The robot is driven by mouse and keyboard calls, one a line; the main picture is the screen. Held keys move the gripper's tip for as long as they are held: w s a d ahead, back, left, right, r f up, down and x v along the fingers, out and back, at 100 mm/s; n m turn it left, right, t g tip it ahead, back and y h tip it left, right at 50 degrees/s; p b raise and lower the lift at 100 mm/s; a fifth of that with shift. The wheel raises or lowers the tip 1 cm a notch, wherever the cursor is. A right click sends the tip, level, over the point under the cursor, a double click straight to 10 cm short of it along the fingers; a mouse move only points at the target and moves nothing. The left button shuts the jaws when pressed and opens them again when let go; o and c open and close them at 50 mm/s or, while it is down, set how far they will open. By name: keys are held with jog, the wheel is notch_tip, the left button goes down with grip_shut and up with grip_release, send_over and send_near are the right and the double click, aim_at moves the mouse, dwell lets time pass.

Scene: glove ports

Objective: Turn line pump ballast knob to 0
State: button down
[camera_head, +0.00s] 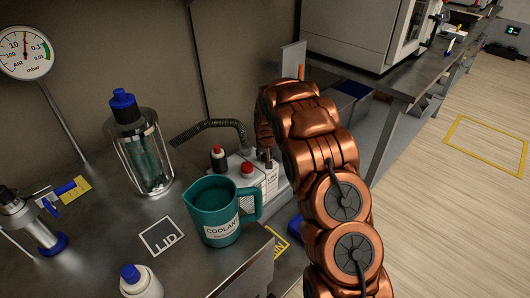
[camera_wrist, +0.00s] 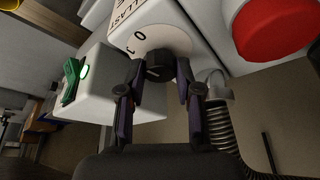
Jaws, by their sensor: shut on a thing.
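The ballast knob (camera_wrist: 158,69) is a dark round knob on a white dial plate (camera_wrist: 170,28) with "0" and "1" and part of the word "BALLAST" in the wrist view. My gripper (camera_wrist: 163,78) is shut on the knob, with one finger on each side of it. The knob's pointer is too dark to read. In the head view the pump (camera_head: 243,172) is a white body beside the teal jug, and my arm hides much of it. The knob and my fingertips cannot be made out clearly there.
A red cap (camera_wrist: 273,27) and a green lit switch (camera_wrist: 73,80) are near the knob. A teal coolant jug (camera_head: 213,205), a caged glass trap (camera_head: 145,155) and a white bottle (camera_head: 141,283) stand on the bench. A ribbed hose (camera_head: 215,124) runs to the pump.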

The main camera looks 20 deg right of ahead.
jog(key=shift+s+f+m, duration=0.1)
jog(key=shift+m, duration=0.5)
jog(key=shift+h, duration=0.3)
jog(key=c, duration=0.8)
grip_release()
jog(key=v, duration=1.2)
